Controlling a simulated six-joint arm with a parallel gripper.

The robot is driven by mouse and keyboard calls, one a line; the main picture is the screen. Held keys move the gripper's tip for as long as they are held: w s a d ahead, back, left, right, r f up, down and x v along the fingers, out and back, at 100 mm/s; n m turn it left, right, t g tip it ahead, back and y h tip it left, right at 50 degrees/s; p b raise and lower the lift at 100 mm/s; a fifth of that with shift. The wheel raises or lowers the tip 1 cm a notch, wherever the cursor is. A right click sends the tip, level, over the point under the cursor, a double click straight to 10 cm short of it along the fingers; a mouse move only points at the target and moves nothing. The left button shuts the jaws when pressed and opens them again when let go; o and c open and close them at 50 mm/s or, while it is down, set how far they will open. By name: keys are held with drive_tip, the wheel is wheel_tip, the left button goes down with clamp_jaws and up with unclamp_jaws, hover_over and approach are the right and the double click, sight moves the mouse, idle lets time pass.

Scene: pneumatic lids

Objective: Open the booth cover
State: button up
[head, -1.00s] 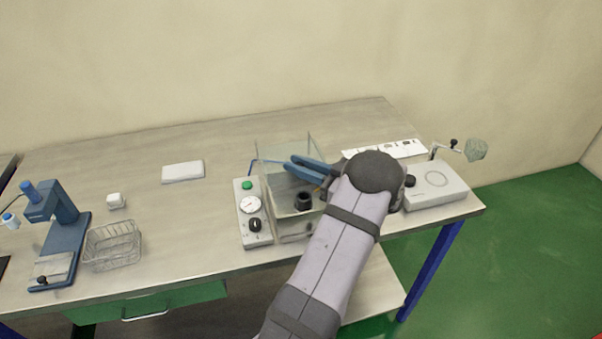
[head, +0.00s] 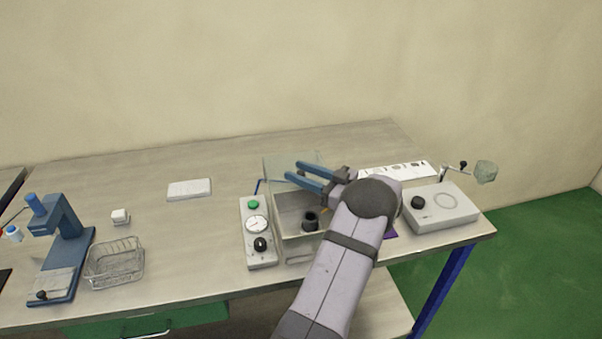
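The booth (head: 283,225) is a clear-walled box on the bench, with a dark round cup (head: 310,220) inside. Its transparent cover (head: 280,163) stands raised at the back of the box, and the top of the box looks uncovered. The control panel (head: 258,252) beside it on the left has a green button (head: 253,204), a round gauge (head: 256,224) and a black knob (head: 260,244). My gripper (head: 294,170) is above the back of the booth, in front of the cover in the picture. Its two blue fingers are apart with nothing visible between them. Whether they touch the cover I cannot tell. My arm hides the booth's right side.
A grey device (head: 441,213) with a black knob stands at right, near a white strip with dark marks (head: 408,169). The back-middle bench is clear.

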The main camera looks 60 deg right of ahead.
drive_tip(key=shift+s, duration=0.1)
drive_tip(key=shift+s+b, duration=1.3)
drive_tip(key=shift+s, duration=2.25)
